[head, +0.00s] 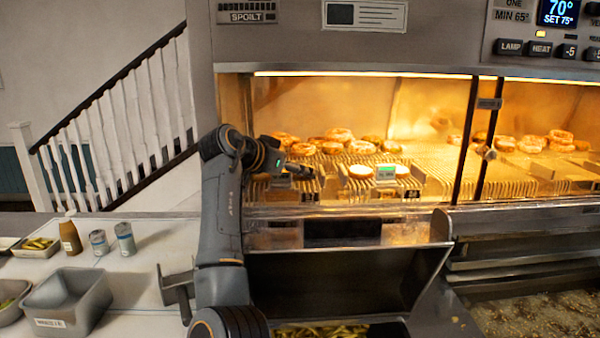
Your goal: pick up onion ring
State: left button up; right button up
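Several golden-brown onion rings lie on the ribbed rack in the lit warming cabinet. One ring (338,134) rests on top of the group in the left bay, and another (360,147) lies at its right. More rings (560,136) are in the right bay. My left gripper (305,171) reaches into the front of the left bay, in front of and below the rings there. Its fingers are small and dark, and I cannot make out their gap or anything between them. My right gripper does not show.
A dark post (475,140) divides the cabinet. A metal chute (345,280) with chips is below. A grey tub (68,300), a brown bottle (70,237) and two shakers (124,238) stand on the left counter.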

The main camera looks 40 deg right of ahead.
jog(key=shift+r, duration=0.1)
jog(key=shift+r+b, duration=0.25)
jog(key=shift+b, duration=0.05)
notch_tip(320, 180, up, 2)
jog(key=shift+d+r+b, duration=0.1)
jog(key=shift+b, duration=0.4)
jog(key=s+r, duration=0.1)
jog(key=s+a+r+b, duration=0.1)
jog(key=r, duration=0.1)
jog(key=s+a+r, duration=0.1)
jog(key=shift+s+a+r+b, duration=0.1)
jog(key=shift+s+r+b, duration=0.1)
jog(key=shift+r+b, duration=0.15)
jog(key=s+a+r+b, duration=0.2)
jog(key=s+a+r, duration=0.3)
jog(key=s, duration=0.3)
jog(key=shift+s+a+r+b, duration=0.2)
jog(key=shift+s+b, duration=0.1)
jog(key=shift+b, duration=0.1)
